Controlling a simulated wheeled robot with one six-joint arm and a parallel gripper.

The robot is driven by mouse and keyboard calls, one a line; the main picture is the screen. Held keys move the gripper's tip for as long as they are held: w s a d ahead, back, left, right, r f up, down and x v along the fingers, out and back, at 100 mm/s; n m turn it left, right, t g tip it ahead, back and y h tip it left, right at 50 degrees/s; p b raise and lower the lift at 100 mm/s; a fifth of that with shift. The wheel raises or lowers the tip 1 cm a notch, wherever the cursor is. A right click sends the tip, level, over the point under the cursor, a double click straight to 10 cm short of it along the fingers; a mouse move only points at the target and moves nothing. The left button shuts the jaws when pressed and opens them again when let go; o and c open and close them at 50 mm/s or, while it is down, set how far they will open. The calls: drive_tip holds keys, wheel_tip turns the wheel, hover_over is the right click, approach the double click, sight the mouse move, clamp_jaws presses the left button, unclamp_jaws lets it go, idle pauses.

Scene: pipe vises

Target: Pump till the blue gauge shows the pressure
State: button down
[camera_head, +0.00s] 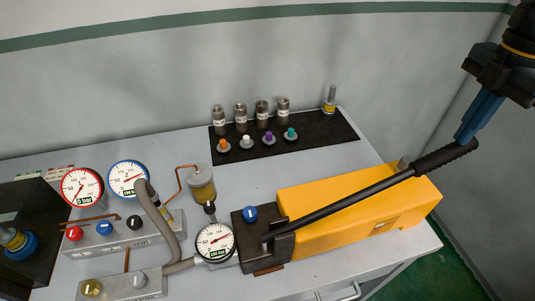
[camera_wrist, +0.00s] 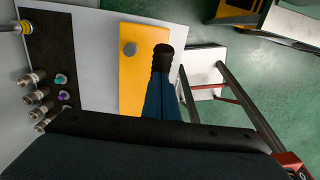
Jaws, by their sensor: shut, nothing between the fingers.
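The yellow hand pump (camera_head: 350,213) lies at the right of the bench. Its black lever (camera_head: 345,205) slopes up to the right and ends in a ribbed grip (camera_head: 445,158). My gripper (camera_head: 463,138) is shut, with its blue fingertips at the grip's upper end; no object is between them. The wrist view shows the grip's end (camera_wrist: 163,57) just beyond the fingertips; whether they touch is unclear. The blue-rimmed gauge (camera_head: 128,177) has its needle up and right; its small readout is too small to read surely. A black-rimmed gauge (camera_head: 214,241) stands beside the pump's black block (camera_head: 262,240).
A red-rimmed gauge (camera_head: 82,187) appears to read 0 bar. A manifold with red, blue and black knobs (camera_head: 120,232) and a grey hose (camera_head: 160,220) fill the left. A black mat (camera_head: 330,135) holds several fittings. The lever's upper side is clear.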

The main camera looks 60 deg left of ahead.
drive_tip(key=shift+f, duration=0.2)
idle(0.5)
drive_tip(key=shift+w+d+f+b, duration=0.15)
drive_tip(key=shift+f+b, duration=0.15)
drive_tip(key=shift+f, duration=0.25)
drive_tip(key=shift+w+a+f+b, duration=0.1)
drive_tip(key=shift+f+b, duration=0.2)
drive_tip(key=shift+f, duration=0.25)
drive_tip(key=shift+s+r+p, duration=0.2)
drive_tip(key=shift+r+p, duration=0.1)
drive_tip(key=shift+r, duration=0.45)
drive_tip(key=shift+s+r+p, duration=0.15)
drive_tip(key=shift+r+p, duration=0.15)
drive_tip(key=shift+r, duration=0.45)
drive_tip(key=shift+r, duration=0.1)
drive_tip(key=shift+r, duration=2.4)
drive_tip(key=shift+f, duration=0.1)
